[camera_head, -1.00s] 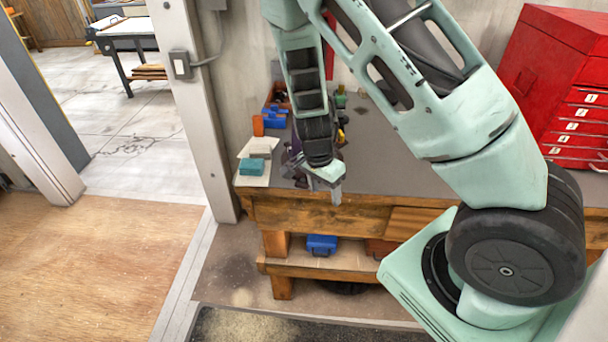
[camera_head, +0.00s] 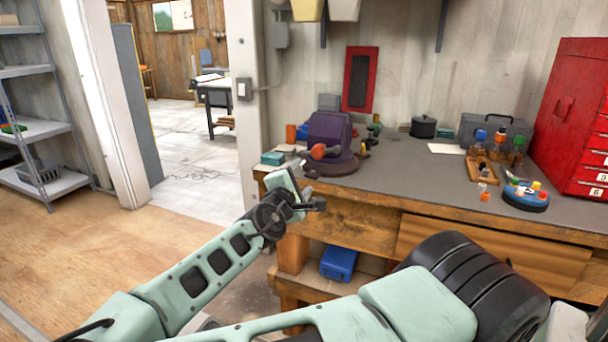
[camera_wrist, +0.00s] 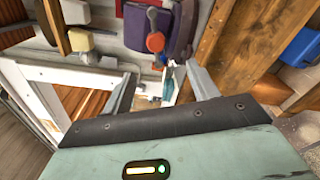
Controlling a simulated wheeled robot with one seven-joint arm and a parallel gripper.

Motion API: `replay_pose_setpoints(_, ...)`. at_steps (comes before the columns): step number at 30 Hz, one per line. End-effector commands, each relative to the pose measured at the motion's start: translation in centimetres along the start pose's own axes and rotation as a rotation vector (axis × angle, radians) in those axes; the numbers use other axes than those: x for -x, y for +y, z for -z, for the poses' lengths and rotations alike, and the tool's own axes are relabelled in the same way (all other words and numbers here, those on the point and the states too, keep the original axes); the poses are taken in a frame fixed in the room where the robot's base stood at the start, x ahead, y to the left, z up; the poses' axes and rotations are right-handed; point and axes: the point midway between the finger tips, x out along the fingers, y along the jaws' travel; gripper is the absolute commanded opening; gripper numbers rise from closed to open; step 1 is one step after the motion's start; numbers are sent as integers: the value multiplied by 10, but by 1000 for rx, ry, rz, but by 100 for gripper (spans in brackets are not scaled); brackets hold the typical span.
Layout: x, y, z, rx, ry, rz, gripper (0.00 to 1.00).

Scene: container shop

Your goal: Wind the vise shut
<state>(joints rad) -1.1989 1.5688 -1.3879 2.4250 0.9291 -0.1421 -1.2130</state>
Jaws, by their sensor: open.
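The purple vise (camera_head: 332,133) stands on a round dark purple base at the left end of the workbench. A red-orange knob (camera_head: 318,151) shows on its near side. My gripper (camera_head: 312,195) is in front of the bench's left front edge, lower than the vise and apart from it. In the wrist view my gripper (camera_wrist: 160,90) has its two fingers spread wide with nothing held. Beyond the fingers the purple vise (camera_wrist: 182,30) and the red-orange knob (camera_wrist: 155,42) show near the top. The vise jaws are hard to make out.
The workbench (camera_head: 400,178) has a clear middle. A teal block (camera_head: 273,158) lies at its left end. A wooden rack (camera_head: 482,168) and a blue round tray (camera_head: 525,200) stand right, near a red tool chest (camera_head: 580,120). A blue box (camera_head: 339,262) sits on the shelf below.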

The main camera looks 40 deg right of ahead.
Motion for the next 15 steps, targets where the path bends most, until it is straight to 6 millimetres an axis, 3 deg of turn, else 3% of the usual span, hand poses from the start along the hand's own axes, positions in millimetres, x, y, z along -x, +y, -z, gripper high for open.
replay_pose_setpoints(5, -5, 7, 0, 29, 0, -26, 59)
replay_pose_setpoints(15, -57, 8, -1, 25, -1, -20, 59)
